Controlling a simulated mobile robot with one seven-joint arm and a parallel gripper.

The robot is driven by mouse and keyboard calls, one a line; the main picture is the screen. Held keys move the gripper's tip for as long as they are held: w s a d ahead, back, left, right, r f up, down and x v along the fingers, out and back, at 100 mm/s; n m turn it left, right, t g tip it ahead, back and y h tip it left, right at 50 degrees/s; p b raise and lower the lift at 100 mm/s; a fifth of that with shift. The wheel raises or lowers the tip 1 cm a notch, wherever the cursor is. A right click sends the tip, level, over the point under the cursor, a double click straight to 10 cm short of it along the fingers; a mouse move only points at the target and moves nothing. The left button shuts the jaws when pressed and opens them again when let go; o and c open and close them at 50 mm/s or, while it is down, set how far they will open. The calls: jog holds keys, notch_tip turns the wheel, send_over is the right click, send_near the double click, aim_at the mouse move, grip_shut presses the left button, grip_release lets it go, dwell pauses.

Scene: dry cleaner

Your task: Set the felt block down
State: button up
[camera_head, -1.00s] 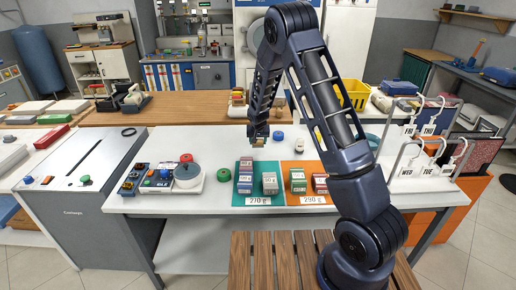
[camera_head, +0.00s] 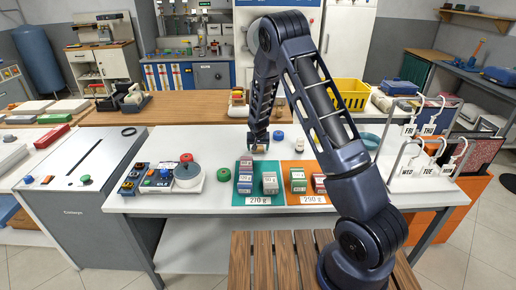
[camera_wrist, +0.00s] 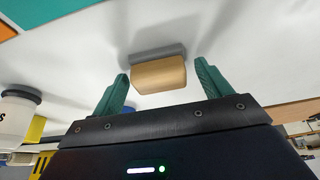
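The felt block (camera_wrist: 158,76) has a tan wooden body and a grey felt face. In the wrist view its felt side lies against the white table top, with a shadow beside it. My gripper (camera_wrist: 162,70) has its two green fingers spread on either side of the block, with a visible gap at each side. In the head view my gripper (camera_head: 258,146) is low over the white table (camera_head: 225,147), just behind the teal mat, and the block shows only as a small tan patch below it.
In front are a teal mat (camera_head: 256,196) and an orange mat (camera_head: 309,186) with small boxes. A blue-capped jar (camera_head: 278,136) and a white bottle (camera_head: 299,146) stand close right of my gripper. A scale (camera_head: 160,180) is at left. Bare table lies left of my gripper.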

jog(key=shift+r, duration=0.15)
jog(key=v, duration=1.1)
jog(key=s+d+r, duration=0.8)
jog(key=r, duration=0.3)
jog(key=s+d+r, duration=0.7)
jog(key=d+r, duration=0.2)
jog(key=r, duration=0.2)
jog(key=s+d+r, duration=0.2)
jog(key=s+d, duration=0.1)
jog(key=s, duration=0.5)
jog(key=s+d+r, duration=0.2)
jog(key=s+d, duration=0.1)
jog(key=s, duration=0.6)
jog(key=s+d+r, duration=0.2)
jog(key=s+d, duration=0.1)
jog(key=s, duration=0.6)
jog(key=shift+r, duration=0.2)
